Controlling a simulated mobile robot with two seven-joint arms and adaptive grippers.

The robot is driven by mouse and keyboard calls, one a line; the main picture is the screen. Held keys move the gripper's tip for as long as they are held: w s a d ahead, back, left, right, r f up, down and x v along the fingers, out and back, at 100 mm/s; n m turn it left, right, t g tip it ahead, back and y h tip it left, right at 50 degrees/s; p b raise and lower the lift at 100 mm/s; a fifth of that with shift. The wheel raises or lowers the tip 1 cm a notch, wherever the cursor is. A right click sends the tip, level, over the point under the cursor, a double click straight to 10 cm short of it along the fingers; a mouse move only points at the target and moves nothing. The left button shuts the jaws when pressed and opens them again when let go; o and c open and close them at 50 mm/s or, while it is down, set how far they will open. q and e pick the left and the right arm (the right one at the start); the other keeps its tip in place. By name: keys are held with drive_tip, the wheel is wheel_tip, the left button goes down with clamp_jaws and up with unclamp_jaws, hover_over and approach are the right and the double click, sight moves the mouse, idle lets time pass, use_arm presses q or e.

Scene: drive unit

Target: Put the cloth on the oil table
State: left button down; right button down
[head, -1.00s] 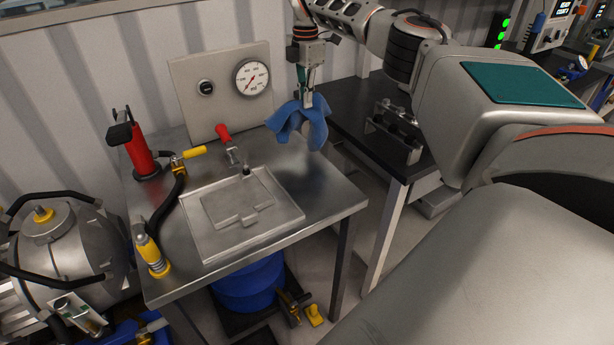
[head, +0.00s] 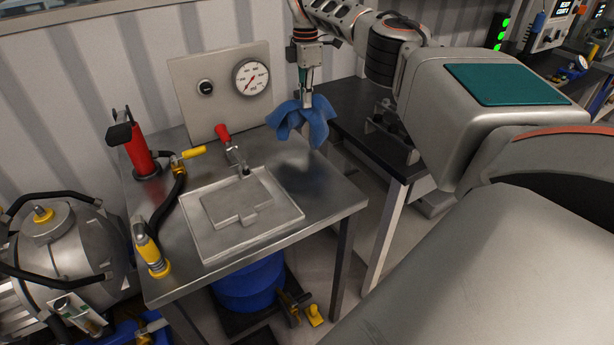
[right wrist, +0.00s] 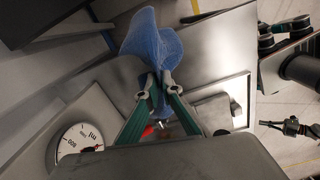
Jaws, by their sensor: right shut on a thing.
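A blue cloth (head: 302,120) hangs in folds from my right gripper (head: 307,100). The right gripper is shut on it, and in the right wrist view the cloth (right wrist: 152,48) bunches between the fingertips (right wrist: 158,82). The oil table is a metal table (head: 315,195) with a shallow tray (head: 285,225) set in its top. The cloth is over the table's back right part, near the edge; it appears held above the top, with a dark patch on the metal below it.
A gauge panel (head: 222,75) stands at the table's back. A red bottle-like tool (head: 138,152), a yellow-handled hose fitting (head: 150,250) and a red-handled valve (head: 228,140) are on the table. A black table (head: 350,110) stands to the right. The table's right front is clear.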

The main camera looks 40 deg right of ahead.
drive_tip(key=s+a+f, duration=0.4)
drive_tip(key=s+f, duration=0.1)
drive_tip(key=s+a+f, duration=0.4)
drive_tip(key=s+f, duration=0.1)
drive_tip(key=s+a+f, duration=0.4)
drive_tip(key=s+a, duration=0.1)
drive_tip(key=shift+s+f, duration=0.3)
drive_tip(key=shift+f, duration=0.1)
idle(0.3)
drive_tip(key=c, duration=1.9)
unclamp_jaws()
drive_tip(key=shift+r, duration=0.15)
